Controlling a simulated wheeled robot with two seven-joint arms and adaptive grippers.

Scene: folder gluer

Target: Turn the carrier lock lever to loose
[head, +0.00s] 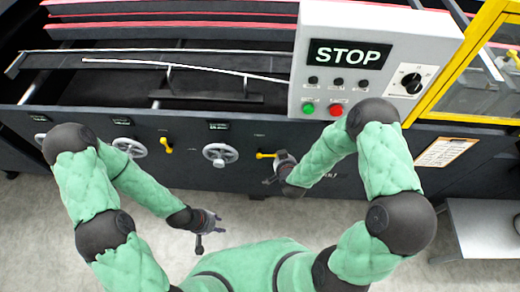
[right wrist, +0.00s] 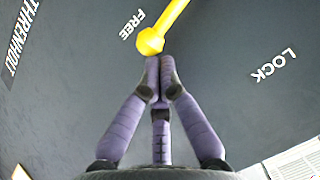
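In the right wrist view the lever's round knob (right wrist: 150,42) lies near the printed word FREE (right wrist: 132,24); LOCK (right wrist: 272,66) is farther right. No label reading "loose" shows. My right gripper (right wrist: 160,68) has its fingertips together right at the knob, seemingly touching it; the knob is beyond the tips, not between them. My left gripper (head: 208,234) hangs over the floor, away from the panel, its fingers apart and empty.
A second yellow lever (head: 167,146) and handwheels (head: 220,154) are on the same panel to the left. The control box (head: 372,60) with a STOP display overhangs above. A yellow guard frame (head: 462,60) stands at right.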

